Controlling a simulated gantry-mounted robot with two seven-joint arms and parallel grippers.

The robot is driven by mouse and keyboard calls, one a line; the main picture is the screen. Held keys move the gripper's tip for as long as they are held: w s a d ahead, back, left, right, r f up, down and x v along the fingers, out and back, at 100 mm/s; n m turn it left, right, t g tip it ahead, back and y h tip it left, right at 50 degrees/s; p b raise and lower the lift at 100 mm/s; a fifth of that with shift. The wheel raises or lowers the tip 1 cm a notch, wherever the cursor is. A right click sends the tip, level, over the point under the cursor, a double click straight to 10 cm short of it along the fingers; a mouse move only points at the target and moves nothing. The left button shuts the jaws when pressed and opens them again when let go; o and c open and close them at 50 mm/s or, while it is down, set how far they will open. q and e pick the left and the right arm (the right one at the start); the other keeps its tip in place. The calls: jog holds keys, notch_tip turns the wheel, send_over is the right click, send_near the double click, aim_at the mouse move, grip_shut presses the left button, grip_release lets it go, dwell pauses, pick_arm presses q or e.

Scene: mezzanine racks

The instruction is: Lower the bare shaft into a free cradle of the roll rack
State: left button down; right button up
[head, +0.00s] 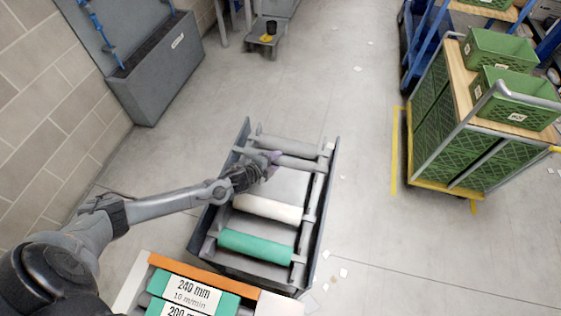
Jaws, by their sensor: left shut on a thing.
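The roll rack (325,204) stands on the floor in the middle of the head view, a dark frame with cradles along its two long sides. My left gripper (270,163) is over its far part, shut on a bare grey shaft (302,164) that spans the rack crosswise. Whether this shaft touches the cradles or hangs just above them I cannot tell. Another grey bar or shaft (290,145) lies across the far end. A white roll (268,208) and a green roll (256,246) lie nearer. My right gripper is out of view.
A trolley with green crates (440,137) stands at right. A grey bin (160,68) stands by the left wall. Floor right of the rack is mostly clear, with paper scraps.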

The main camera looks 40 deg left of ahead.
pick_arm(q)
jog(key=shift+f+b, duration=4.7)
jog(key=shift+f, duration=0.65)
jog(key=shift+f, duration=0.1)
jog(key=shift+f, duration=0.35)
